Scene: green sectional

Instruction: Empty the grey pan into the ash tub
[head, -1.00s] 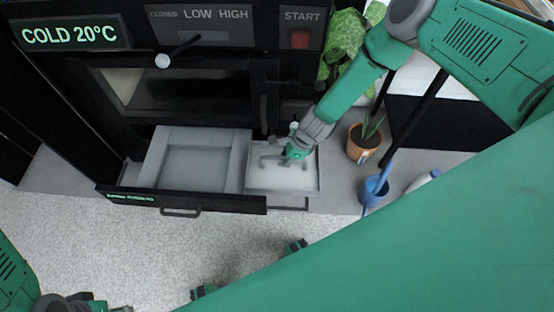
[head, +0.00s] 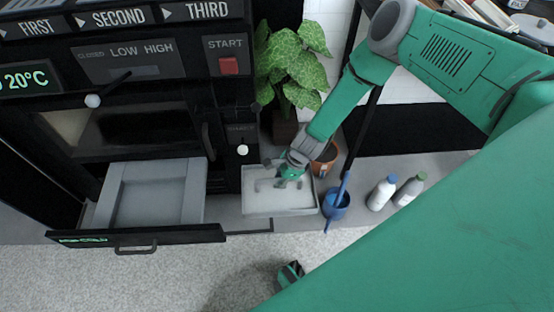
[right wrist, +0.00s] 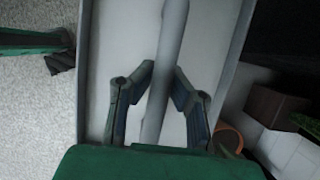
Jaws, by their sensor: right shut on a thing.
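The shallow pale grey pan (head: 296,203) is right of the open drawer, its raised bar handle running over it. My right gripper (head: 283,178) is shut on that bar. In the right wrist view the bar (right wrist: 168,50) runs between my fingers, with the pan's pale floor (right wrist: 115,55) below. The pan looks level; I cannot make out its contents or whether it touches anything below. The open drawer holds a grey-walled tub (head: 188,195) with a recessed floor. I cannot tell whether this is the ash tub.
The dark drawer front (head: 190,234) juts out left of the pan. A terracotta pot (head: 324,160), a blue container (head: 336,208) and two bottles (head: 381,194) (head: 409,190) stand to the right. A leafy plant (head: 290,65) stands behind.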

